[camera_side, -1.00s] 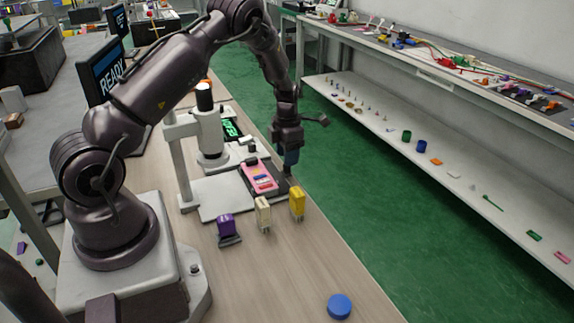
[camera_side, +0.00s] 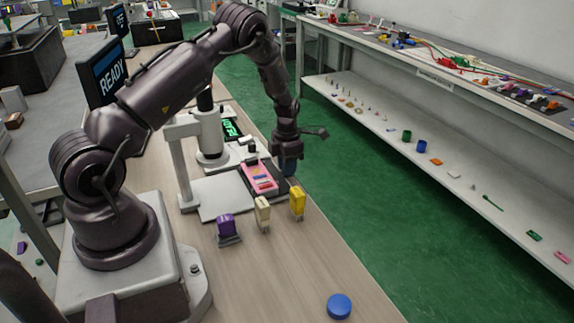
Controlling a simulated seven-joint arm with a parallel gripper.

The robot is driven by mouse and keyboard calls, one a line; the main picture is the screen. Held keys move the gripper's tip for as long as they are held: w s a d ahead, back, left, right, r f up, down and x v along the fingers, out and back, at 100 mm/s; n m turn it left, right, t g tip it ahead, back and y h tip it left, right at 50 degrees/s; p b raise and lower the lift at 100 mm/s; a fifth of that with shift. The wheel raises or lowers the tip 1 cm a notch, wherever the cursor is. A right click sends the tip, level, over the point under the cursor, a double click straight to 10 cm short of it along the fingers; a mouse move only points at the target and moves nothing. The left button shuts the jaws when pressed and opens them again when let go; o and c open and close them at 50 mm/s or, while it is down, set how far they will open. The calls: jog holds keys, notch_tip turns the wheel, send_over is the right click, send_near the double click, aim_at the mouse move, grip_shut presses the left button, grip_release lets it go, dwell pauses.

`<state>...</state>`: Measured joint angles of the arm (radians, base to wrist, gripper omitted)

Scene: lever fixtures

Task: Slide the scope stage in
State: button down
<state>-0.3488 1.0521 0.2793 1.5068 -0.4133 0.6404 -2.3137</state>
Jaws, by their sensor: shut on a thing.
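The scope stage (camera_side: 281,184) is a dark sliding plate on the right side of the white scope base (camera_side: 222,198), with a pink board (camera_side: 258,178) lying on it. The white scope column (camera_side: 209,135) stands behind and to the left of it. My gripper (camera_side: 289,172) points down at the stage's right edge. It is shut on the stage's handle there. The fingers hide most of the handle, so the exact grip is unclear.
A purple block (camera_side: 226,226), a cream block (camera_side: 262,213) and a yellow block (camera_side: 297,202) stand in front of the scope. A blue disc (camera_side: 339,306) lies near the bench's front right. Bare bench top lies between the blocks and the disc.

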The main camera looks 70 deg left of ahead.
aim_at(248, 183)
jog(key=s, duration=1.1)
jog(key=shift+s, duration=0.4)
jog(key=c, duration=1.1)
grip_release()
jog(key=shift+o, duration=0.3)
jog(key=shift+w, duration=0.1)
jog(key=shift+w, duration=0.1)
jog(key=w, duration=1.1)
jog(key=shift+w, duration=0.15)
notch_tip(248, 183, up, 14)
jog(key=f, duration=0.1)
jog(key=s+d+r+m, duration=0.5)
jog(key=d+m, duration=0.3)
jog(key=m, duration=0.6)
jog(key=s+d+r+m+t, duration=0.1)
jog(key=s+d+r+m, duration=0.5)
jog(key=m, duration=0.8)
notch_tip(248, 183, up, 2)
jog(key=d, duration=0.3)
jog(key=shift+s+m+h, duration=0.2)
jog(key=shift+m+h, duration=0.1)
jog(key=shift+m, duration=0.1)
